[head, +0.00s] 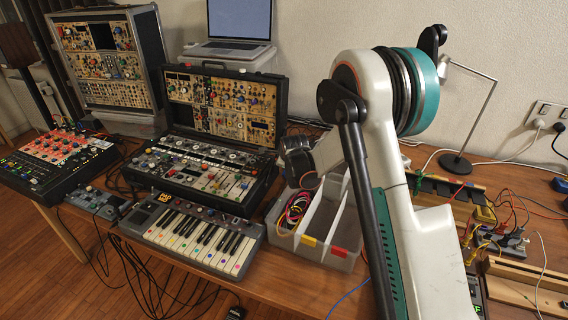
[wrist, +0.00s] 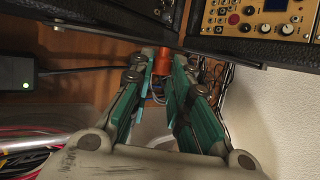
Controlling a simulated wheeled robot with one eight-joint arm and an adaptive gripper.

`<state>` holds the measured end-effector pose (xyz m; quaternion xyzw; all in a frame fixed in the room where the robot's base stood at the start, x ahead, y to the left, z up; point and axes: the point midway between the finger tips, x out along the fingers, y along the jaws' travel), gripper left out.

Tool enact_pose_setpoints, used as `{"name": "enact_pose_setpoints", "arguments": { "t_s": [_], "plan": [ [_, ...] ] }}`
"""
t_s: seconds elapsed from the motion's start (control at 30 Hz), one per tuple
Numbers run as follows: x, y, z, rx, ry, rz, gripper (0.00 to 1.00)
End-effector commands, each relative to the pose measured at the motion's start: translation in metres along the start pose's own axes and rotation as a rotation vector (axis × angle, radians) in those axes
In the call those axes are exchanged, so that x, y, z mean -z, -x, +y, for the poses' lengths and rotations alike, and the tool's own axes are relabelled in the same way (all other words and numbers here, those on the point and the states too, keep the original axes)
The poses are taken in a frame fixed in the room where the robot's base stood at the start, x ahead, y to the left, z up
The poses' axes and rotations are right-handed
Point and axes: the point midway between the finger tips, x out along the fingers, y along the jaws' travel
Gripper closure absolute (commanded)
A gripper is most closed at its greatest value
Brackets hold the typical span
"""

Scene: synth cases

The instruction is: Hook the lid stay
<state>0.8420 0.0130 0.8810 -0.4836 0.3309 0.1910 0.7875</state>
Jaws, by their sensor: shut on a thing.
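The open synth case stands mid-table, its raised lid (head: 283,100) leaning back and its base (head: 262,190) flat, both full of modules. My gripper (head: 300,160) is at the case's right side, near the lid's lower corner, partly hidden by my arm. In the wrist view, its teal fingers (wrist: 160,75) are closed in around a small orange-red piece (wrist: 163,61) at their tips. This piece looks like the end of the lid stay; the rest of the stay cannot be made out. Black case edges (wrist: 225,46) lie just beyond the fingers. Whether the stay is hooked cannot be seen.
A grey divided bin (head: 338,247) with coiled cables stands right of the case, below my gripper. A keyboard (head: 190,235) sits in front. A laptop (head: 240,25) and a taller rack case (head: 105,60) stand behind. A lamp (head: 456,163) and loose wires are at right.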

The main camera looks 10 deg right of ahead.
Motion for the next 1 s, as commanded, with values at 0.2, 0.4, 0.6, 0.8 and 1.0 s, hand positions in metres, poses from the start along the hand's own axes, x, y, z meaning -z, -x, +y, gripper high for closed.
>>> {"name": "enact_pose_setpoints", "arguments": {
  "t_s": [0.2,0.4,0.6,0.8,1.0],
  "plan": [
    [-0.0019,0.0047,0.0001,0.049,0.020,-0.002,1.00],
    [-0.0024,0.0058,0.0000,0.057,0.022,-0.002,1.00],
    [-0.0025,0.0059,-0.0003,0.057,0.022,-0.002,1.00],
    [-0.0024,0.0058,-0.0001,0.056,0.022,-0.002,0.63],
    [-0.0023,0.0057,0.0003,0.055,0.022,-0.002,0.63]
  ]
}}
